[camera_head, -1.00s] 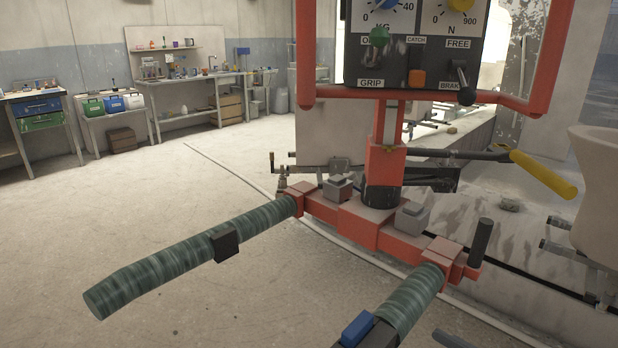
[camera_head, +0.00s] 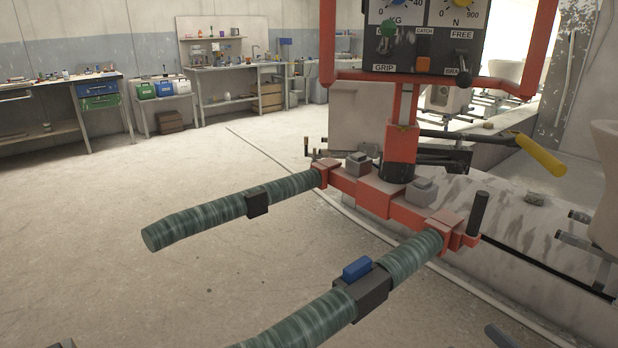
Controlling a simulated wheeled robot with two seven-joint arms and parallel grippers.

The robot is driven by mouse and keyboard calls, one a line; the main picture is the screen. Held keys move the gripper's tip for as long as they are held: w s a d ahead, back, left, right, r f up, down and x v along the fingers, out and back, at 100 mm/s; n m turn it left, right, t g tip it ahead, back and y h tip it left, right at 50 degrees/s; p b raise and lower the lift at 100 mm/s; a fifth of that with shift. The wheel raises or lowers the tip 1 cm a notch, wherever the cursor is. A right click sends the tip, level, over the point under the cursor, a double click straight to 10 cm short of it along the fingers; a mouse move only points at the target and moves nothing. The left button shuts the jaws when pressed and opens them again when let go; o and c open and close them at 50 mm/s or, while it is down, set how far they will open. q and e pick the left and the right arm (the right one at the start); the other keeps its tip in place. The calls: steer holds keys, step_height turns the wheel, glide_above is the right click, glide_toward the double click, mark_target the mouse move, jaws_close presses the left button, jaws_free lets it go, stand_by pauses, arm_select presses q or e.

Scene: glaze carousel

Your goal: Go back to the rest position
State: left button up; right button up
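Neither of my grippers can be made out in the head view. A red-framed handling device stands in front of me with a dark control panel (camera_head: 425,40). Two green striped handles reach out from its red crossbar (camera_head: 375,197) towards the lower left. The left handle (camera_head: 195,222) carries a small black block. The right handle (camera_head: 300,322) carries a black block with a blue lever (camera_head: 357,268), and its near end leaves the picture. No gripper shows on the visible parts of either handle.
A yellow-handled lever (camera_head: 540,155) sticks out right of the column. A pale rounded ware piece (camera_head: 607,180) stands at the right edge. Workbenches (camera_head: 225,72) line the back wall. The floor (camera_head: 110,290) at the left is open. Small dark pieces at the bottom edge are unclear.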

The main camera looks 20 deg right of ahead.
steer(key=s+d+f+m+g+h, duration=0.2)
steer(key=d+m+g+h, duration=0.55)
steer(key=m+h, duration=1.1)
steer(key=s+a+f+m+g+y, duration=0.4)
steer(key=a+f+m+g+y, duration=0.35)
steer(key=m, duration=0.65)
arm_select(q)
steer(key=shift+w+a+r+p, duration=0.25)
steer(key=shift+r+p, duration=0.4)
steer(key=shift+p, duration=0.9)
arm_select(e)
steer(key=w+a+f+t+y, duration=0.1)
steer(key=w+a+t+y, duration=0.1)
steer(key=a, duration=0.4)
steer(key=w+a+t+y, duration=0.2)
steer(key=a+y, duration=0.3)
steer(key=a, duration=0.2)
steer(key=w+a+f+m+t+y, duration=0.1)
steer(key=w+a+t+y, duration=0.1)
steer(key=a, duration=0.5)
steer(key=shift+f+t+y, duration=0.3)
steer(key=shift+t+y, duration=0.2)
steer(key=shift+y, duration=0.5)
arm_select(q)
steer(key=shift+s, duration=0.1)
arm_select(e)
steer(key=shift+w+d, duration=0.1)
steer(key=shift+w, duration=0.05)
